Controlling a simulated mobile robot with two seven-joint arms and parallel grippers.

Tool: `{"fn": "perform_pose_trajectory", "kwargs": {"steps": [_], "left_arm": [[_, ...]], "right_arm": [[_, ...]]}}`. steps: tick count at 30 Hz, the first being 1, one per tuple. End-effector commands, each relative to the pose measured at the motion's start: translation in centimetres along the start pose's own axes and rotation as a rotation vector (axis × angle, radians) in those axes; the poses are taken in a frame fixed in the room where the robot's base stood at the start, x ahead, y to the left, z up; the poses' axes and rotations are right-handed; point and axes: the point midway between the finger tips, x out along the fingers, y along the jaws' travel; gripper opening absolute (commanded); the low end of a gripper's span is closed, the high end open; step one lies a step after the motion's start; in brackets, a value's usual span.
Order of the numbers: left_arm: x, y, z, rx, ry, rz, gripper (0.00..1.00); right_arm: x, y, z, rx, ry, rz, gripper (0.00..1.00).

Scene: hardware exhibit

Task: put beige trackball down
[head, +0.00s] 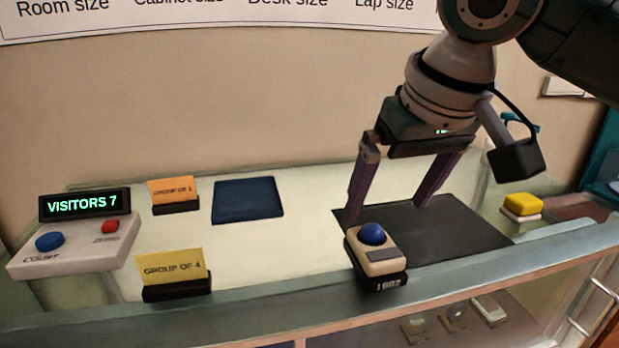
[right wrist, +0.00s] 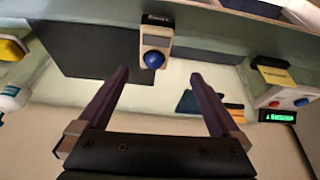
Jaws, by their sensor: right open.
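The beige trackball (head: 381,257) with a blue ball rests on a black base marked 1982, at the front edge of the display case, by the left front corner of the dark grey mat (head: 450,232). In the right wrist view the trackball (right wrist: 156,42) is ahead of the fingertips, with nothing between the fingers. My right gripper (head: 388,208) is open and empty, above and behind the trackball, its fingers apart from it. The right gripper (right wrist: 158,75) also shows open in the right wrist view. My left gripper is not in view.
A navy mat (head: 248,200) lies at the back. Orange (head: 173,192) and yellow (head: 172,270) cards stand left. A visitor counter (head: 75,240) reads 7 at far left. A yellow-topped block (head: 522,205) sits right. The pale surface between cards and trackball is clear.

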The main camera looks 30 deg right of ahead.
Motion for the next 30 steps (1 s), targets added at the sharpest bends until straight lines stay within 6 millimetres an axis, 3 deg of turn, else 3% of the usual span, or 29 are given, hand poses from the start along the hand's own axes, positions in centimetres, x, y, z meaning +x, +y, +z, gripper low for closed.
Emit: {"fn": "perform_pose_trajectory", "kwargs": {"steps": [6,8,11,15,21,30], "left_arm": [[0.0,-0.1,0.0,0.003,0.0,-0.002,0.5],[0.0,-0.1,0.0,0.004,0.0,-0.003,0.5],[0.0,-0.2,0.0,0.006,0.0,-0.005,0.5],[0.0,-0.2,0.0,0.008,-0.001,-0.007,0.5],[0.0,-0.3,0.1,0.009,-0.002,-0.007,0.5],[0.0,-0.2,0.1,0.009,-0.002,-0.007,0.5]], "right_arm": [[2.8,-5.6,8.8,-0.221,-0.029,-0.14,1.0],[3.0,-6.5,11.6,-0.265,-0.026,-0.172,1.0],[2.8,-6.8,15.7,-0.305,-0.025,-0.193,1.0],[2.1,-5.4,20.1,-0.326,-0.041,-0.16,1.0],[1.3,-3.3,23.1,-0.341,-0.07,-0.099,1.0],[1.2,-3.0,23.3,-0.346,-0.074,-0.09,1.0]]}}
